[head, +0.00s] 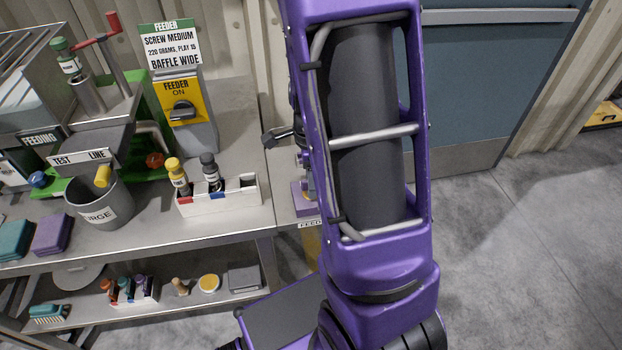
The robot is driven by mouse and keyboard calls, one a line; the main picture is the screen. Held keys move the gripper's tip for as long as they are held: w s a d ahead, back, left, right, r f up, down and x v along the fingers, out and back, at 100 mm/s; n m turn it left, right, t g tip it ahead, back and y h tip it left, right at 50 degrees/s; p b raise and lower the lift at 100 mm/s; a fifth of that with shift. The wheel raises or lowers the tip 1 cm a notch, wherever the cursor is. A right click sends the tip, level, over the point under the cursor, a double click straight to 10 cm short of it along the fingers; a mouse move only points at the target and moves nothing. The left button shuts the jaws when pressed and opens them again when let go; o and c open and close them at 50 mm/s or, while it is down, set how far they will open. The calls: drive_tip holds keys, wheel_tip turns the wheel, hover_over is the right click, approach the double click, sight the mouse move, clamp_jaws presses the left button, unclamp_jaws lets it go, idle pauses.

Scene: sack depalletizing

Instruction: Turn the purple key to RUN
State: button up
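My purple arm fills the middle of the head view and covers much of what is behind it. A black jointed piece, which looks like part of my gripper (282,136), sticks out at the arm's left edge; its fingers are mostly hidden, so I cannot see whether they are open. Just below it, a purple fixture (302,198) shows in part, above a white label starting "FEED" (310,223) and a yellow post (313,243). I cannot make out the purple key or a RUN mark; the arm may hide them.
A steel bench on the left holds a yellow FEEDER ON switch box (183,101), a PURGE bucket (101,203), and a white tray (222,202) with two bottles. A lower shelf carries small items. A blue-grey door (485,75) stands behind. The floor at right is clear.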

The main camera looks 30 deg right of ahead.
wheel_tip(320, 180, up, 17)
drive_tip(key=shift+r+p, duration=0.2)
drive_tip(key=shift+p, duration=0.1)
idle(0.4)
